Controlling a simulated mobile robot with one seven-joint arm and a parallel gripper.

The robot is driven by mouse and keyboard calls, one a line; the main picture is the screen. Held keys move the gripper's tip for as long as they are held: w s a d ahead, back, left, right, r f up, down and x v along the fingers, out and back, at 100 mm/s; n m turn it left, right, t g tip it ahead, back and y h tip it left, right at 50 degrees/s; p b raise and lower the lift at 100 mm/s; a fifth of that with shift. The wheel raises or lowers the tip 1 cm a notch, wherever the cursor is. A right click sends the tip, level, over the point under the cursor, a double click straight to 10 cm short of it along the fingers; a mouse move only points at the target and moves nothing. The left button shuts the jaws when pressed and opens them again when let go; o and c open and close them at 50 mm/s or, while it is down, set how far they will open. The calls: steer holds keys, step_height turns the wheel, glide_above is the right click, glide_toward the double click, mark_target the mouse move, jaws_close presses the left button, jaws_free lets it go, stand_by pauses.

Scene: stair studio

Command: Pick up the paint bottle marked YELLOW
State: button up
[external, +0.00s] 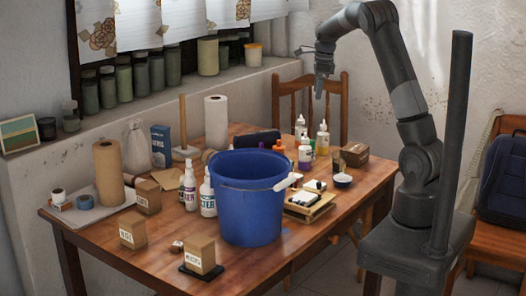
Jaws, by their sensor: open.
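A group of small paint bottles stands on the wooden table (335,190), toward its far right part. It includes a bottle with a purple lower part (305,155), a white-topped bottle (300,128), a pale bottle with an orange-yellow tip (323,140) and an orange item (279,147) at the left. The labels are too small to read, so I cannot tell which bottle is marked YELLOW. My gripper (319,96) points down above the bottles, apart from them. It is open, and nothing shows between its fingers.
A large blue bucket (245,205) stands left in front of the bottles. A chair (290,100) stands behind.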

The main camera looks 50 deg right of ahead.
mark_target(324, 125)
steer(key=w+d+f+m, duration=0.1)
steer(key=d+f+m, duration=0.1)
steer(key=d+f, duration=0.1)
steer(key=w+d+f+m+g, duration=0.1)
steer(key=d+f+m, duration=0.2)
steer(key=w+d+f+m, duration=0.1)
steer(key=d+f+m, duration=0.1)
steer(key=d, duration=0.1)
steer(key=shift+w+d+f+m+h, duration=0.3)
steer(key=shift+d+f, duration=0.05)
steer(key=shift+f, duration=0.05)
steer(key=shift+d+f, duration=0.1)
steer(key=shift+f, duration=0.25)
step_height(324, 125, down, 5)
steer(key=shift+f, duration=0.1)
steer(key=f, duration=0.5)
steer(key=shift+s+d, duration=0.1)
steer(key=shift+s, duration=0.15)
steer(key=c, duration=1.1)
steer(key=shift+r, duration=0.1)
steer(key=shift+c, duration=0.2)
